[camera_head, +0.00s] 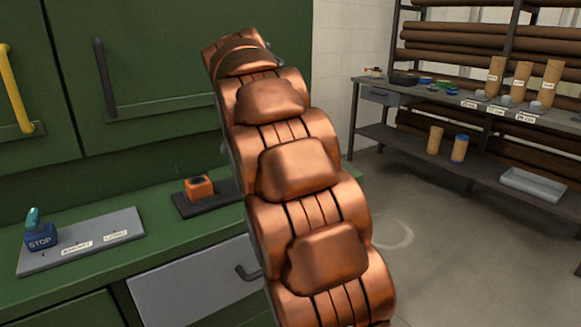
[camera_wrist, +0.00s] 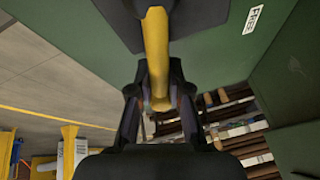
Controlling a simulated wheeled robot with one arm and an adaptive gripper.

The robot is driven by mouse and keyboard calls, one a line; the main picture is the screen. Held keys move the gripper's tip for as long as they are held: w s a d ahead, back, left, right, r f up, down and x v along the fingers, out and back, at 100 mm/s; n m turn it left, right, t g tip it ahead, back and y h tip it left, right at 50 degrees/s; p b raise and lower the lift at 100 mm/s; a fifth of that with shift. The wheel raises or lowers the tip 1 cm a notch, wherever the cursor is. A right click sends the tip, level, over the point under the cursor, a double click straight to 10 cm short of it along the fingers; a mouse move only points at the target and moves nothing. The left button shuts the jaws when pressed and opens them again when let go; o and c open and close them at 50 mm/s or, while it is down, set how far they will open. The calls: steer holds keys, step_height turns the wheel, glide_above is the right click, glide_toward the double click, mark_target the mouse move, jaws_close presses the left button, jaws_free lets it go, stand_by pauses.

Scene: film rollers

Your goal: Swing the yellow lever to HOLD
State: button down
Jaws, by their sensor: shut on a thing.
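In the wrist view the yellow lever (camera_wrist: 157,48) comes down from a dark mounting plate (camera_wrist: 205,22) on a green panel. My gripper (camera_wrist: 155,98) is shut on the lever, with its black fingers on either side of the lever's lower end. A FREE label (camera_wrist: 255,19) is on the green panel to the right of the lever. I see no HOLD label in either view. In the head view my copper arm fills the middle, and my gripper and the held lever cannot be made out.
In the head view a green cabinet has a yellow bar handle (camera_head: 14,90) and a black handle (camera_head: 104,78). Its counter (camera_head: 165,232) holds a blue STOP block (camera_head: 40,238) on a grey plate and an orange block (camera_head: 199,188). Shelves with rollers (camera_head: 470,108) stand right; floor between is clear.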

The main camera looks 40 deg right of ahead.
steer(key=shift+s+d+r, duration=0.1)
steer(key=shift+d+r, duration=0.15)
steer(key=shift+r, duration=0.25)
steer(key=c, duration=1.2)
jaws_free()
steer(key=shift+s+f, duration=0.1)
steer(key=shift+s, duration=0.05)
steer(key=shift+o, duration=0.5)
steer(key=shift+a+f, duration=0.1)
steer(key=shift+f, duration=0.1)
steer(key=shift+r, duration=0.1)
steer(key=v, duration=0.7)
steer(key=shift+r, duration=0.15)
